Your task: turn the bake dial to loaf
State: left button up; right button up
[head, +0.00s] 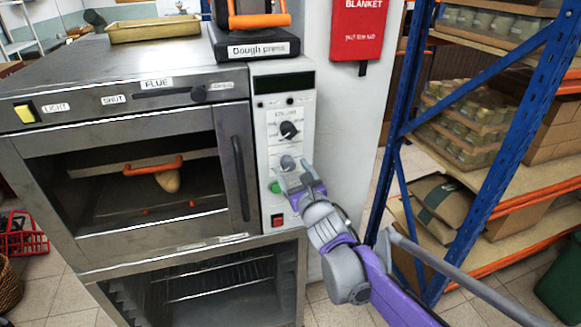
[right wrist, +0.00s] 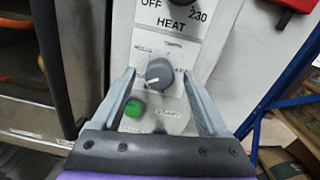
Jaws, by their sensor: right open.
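The oven's white control panel (head: 266,102) carries two dials. The upper one is the dark heat dial (head: 289,130), and its lower part shows in the right wrist view (right wrist: 181,6). Below it is a grey dial (head: 287,162), apparently the bake dial, also seen in the right wrist view (right wrist: 159,73). A pale mark on it points left and slightly down. The small labels around it are too blurred to read. My right gripper (head: 291,180) is open, its fingers (right wrist: 160,78) on either side of this dial; I cannot tell whether they touch it. My left gripper is out of view.
A green button (right wrist: 134,108) lies just below the dial, and a red switch (head: 278,220) lower on the panel. The oven door handle (head: 239,165) stands left of the panel. A blue shelf upright (head: 395,190) rises to the right of my right arm.

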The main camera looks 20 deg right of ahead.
jog(key=shift+w, duration=0.85)
grip_shut()
